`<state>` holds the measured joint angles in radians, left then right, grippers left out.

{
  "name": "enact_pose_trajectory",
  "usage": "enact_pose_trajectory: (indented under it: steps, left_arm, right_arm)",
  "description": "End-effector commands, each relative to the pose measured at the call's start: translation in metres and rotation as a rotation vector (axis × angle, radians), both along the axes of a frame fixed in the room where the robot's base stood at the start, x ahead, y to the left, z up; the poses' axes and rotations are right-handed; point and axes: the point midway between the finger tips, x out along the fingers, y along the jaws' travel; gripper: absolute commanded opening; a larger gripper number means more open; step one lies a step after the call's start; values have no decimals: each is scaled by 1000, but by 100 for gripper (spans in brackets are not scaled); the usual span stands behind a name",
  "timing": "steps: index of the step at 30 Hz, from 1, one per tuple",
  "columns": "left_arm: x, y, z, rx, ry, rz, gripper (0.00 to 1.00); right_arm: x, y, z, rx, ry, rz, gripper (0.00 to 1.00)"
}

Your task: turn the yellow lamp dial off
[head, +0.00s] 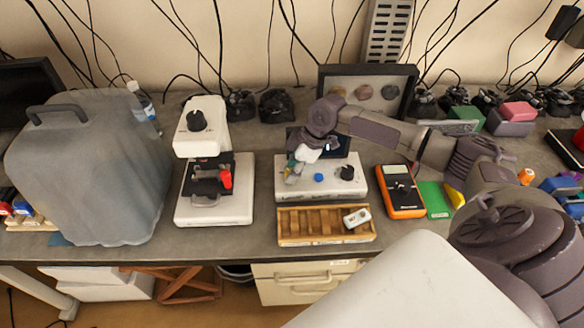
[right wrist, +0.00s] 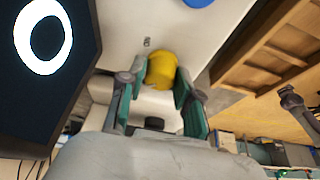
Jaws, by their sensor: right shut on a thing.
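The yellow lamp dial (right wrist: 162,70) is on the face of a white control box (head: 308,195), and my right gripper (right wrist: 155,88) is shut on it, one finger at each side. In the head view my right gripper (head: 293,174) comes down on the left part of the box and hides most of the dial. A blue dial (head: 319,178) and a black knob (head: 347,173) stand to its right. A dark screen (right wrist: 45,75) with a white ring shows in the right wrist view. My left gripper is not in view.
A wooden tray (head: 287,240) with a small white device (head: 357,217) lies in front of the box. An orange meter (head: 400,192) is to the right. A white microscope (head: 214,208) and a large grey container (head: 90,170) stand to the left.

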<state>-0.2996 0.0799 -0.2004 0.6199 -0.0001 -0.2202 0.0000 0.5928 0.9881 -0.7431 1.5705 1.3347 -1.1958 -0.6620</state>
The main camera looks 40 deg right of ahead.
Motion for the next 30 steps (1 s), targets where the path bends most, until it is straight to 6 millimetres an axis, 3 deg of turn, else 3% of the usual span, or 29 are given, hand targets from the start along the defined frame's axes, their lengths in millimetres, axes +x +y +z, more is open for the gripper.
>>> enact_pose_trajectory:
  steps: [18, 19, 23, 30]
  left_arm:
    - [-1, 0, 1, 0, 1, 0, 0]
    - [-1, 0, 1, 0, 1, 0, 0]
    - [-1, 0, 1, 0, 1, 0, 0]
    - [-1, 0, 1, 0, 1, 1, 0]
  right_arm:
    - [0, 0, 0, -2, -1, 45, 0]
    - [0, 0, 0, -2, -1, 45, 35]
    - [0, 0, 0, -2, -1, 45, 57]
    - [0, 0, 0, -1, 0, 44, 58]
